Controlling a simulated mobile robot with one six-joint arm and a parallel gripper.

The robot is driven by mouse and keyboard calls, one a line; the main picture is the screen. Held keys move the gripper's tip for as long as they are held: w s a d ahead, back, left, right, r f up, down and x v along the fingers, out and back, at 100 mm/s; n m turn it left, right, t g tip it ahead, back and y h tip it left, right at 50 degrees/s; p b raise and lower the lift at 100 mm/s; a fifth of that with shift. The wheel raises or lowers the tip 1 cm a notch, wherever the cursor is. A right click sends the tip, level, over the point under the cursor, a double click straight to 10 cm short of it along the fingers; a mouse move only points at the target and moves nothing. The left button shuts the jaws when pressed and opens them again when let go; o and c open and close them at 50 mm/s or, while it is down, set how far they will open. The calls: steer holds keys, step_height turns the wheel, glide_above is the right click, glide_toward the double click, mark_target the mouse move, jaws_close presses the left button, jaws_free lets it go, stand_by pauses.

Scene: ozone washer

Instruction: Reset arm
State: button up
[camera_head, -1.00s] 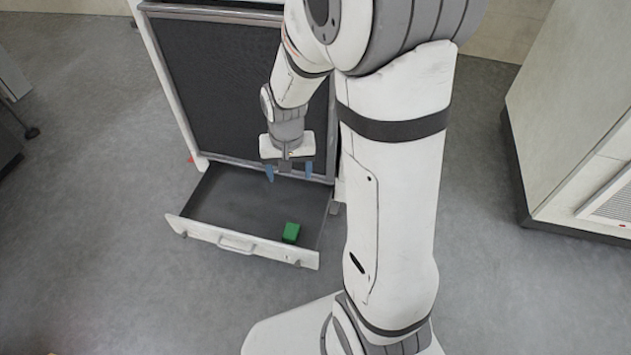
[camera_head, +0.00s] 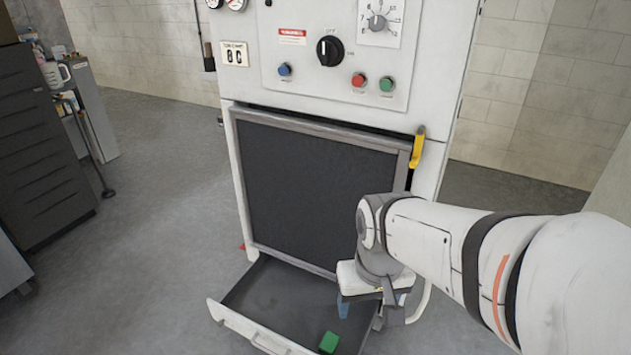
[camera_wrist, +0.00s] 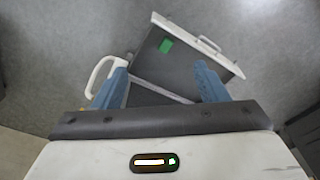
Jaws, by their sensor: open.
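My gripper (camera_head: 372,300) is in front of the washer, above the right side of the open drawer (camera_head: 262,292). Its blue fingers are spread apart and empty, as the wrist view (camera_wrist: 165,88) shows. A green block (camera_head: 329,342) lies on the drawer floor near its front right corner. The block (camera_wrist: 165,46) also shows in the wrist view, beyond the fingers and apart from them. My arm comes in from the right edge of the head view and hides part of the washer's lower right side.
A dark drawer cabinet (camera_head: 45,150) stands at the left. The floor between is clear.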

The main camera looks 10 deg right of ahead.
step_height(320, 180, up, 32)
steer(key=t+p, duration=0.1)
steer(key=p, duration=2.7)
steer(key=shift+s+f, duration=0.15)
steer(key=shift+f, duration=0.1)
steer(key=shift+a, duration=0.2)
